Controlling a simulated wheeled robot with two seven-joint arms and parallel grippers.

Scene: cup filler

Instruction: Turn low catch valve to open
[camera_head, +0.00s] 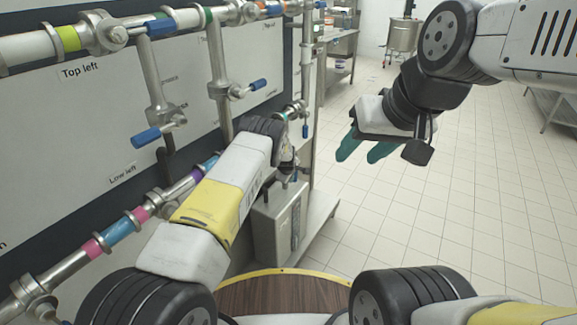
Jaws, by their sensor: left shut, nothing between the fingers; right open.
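A metal pipe frame with several blue-handled valves runs along the white panel on the left. No label reading "low catch" is legible, so I cannot tell for sure which valve it is. A small valve with a blue handle (305,131) hangs at the far end of the panel, just beyond my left wrist. My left gripper (289,170) is shut and empty, partly hidden by its own wrist, close to this valve; I cannot tell whether they touch. My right gripper (362,150) is open, its teal fingers apart, over the floor and away from the pipes.
Other blue handles are at the upper left (161,26), the left middle (146,138) and the middle (258,85). A grey metal box (279,225) stands below my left wrist. A steel vessel (403,34) stands far back.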

